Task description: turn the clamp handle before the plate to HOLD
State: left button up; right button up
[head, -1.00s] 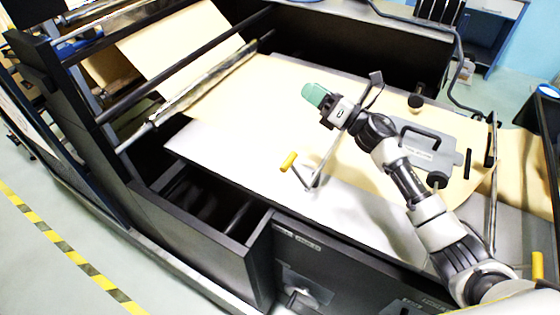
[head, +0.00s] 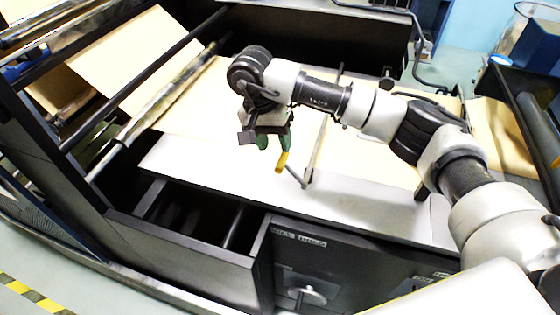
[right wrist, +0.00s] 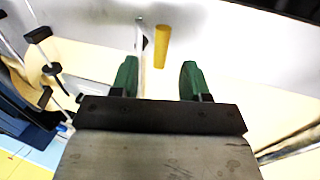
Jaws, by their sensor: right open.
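The clamp handle (head: 281,162) has a yellow grip on a thin metal crank at the near end of a narrow clamp bar (head: 318,152), which runs across the paper on the pale table. My right gripper (head: 274,142) points down with its green fingers just behind and above the yellow grip. In the right wrist view the fingers (right wrist: 159,66) are apart with nothing between them, and the yellow grip (right wrist: 161,46) stands just beyond the fingertips, roughly in line with the gap. They look apart from it. No HOLD mark is readable. My left gripper is out of view.
Brown kraft paper (head: 205,105) covers the table behind a bare pale strip (head: 200,170). Dark rollers and a frame (head: 60,190) stand at left, above an open dark bin (head: 190,215). A front panel with a knob (head: 305,292) is below. My right arm hides much of the table.

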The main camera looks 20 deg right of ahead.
aim_at(280, 161)
jog(key=p+x, duration=0.2)
jog(key=x, duration=0.4)
jog(key=shift+f+p, duration=0.3)
jog(key=shift+f, duration=0.4)
jog(key=shift+s+d, duration=0.1)
jog(key=shift+s, duration=0.05)
grip_shut()
